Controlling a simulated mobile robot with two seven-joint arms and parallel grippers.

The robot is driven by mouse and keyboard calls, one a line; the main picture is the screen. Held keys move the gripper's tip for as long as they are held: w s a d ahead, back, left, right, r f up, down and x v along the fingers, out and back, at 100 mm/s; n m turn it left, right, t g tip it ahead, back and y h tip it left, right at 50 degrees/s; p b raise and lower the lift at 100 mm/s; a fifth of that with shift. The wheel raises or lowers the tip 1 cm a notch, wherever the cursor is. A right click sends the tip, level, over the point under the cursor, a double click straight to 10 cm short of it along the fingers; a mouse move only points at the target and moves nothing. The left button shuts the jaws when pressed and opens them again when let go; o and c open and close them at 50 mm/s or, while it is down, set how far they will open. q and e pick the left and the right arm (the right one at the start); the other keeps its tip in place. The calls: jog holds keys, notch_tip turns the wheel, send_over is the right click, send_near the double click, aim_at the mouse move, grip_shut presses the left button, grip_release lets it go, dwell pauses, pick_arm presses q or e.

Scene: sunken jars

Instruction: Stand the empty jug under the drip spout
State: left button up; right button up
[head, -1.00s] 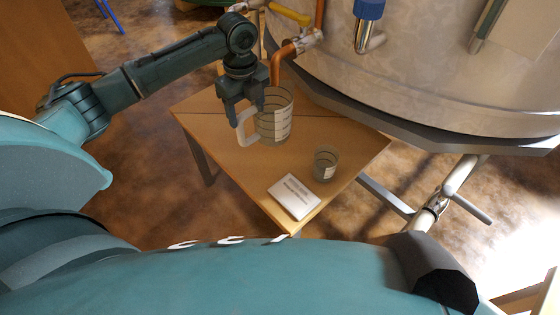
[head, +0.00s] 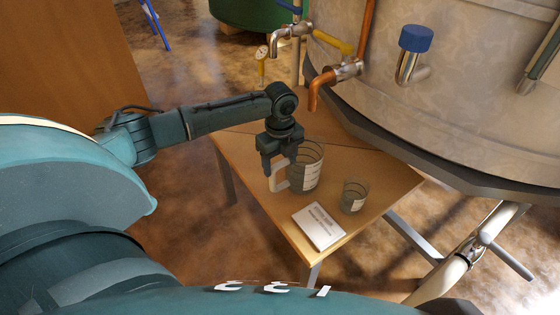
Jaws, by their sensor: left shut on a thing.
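The jug (head: 309,168), a grey see-through vessel with dark rings, a pale label and a white handle, is upright over the wooden table. It looks empty. My left gripper (head: 279,174) is shut on its handle, at the jug's left side. The fingertips are partly hidden against the handle. A copper spout (head: 318,88) bends down from the big metal tank, and its mouth is above the jug's rim in the picture. I cannot tell whether the jug's base touches the table. My right gripper is not in view.
On the wooden table (head: 390,178), a small ringed cup (head: 354,195) stands right of the jug and a white printed card (head: 319,226) lies in front. The metal tank (head: 440,110) bounds the back right, with a blue-capped tap (head: 413,52).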

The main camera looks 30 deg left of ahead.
pick_arm(q)
jog(key=shift+f, duration=0.1)
jog(key=o, duration=1.3)
jog(key=shift+o, duration=0.2)
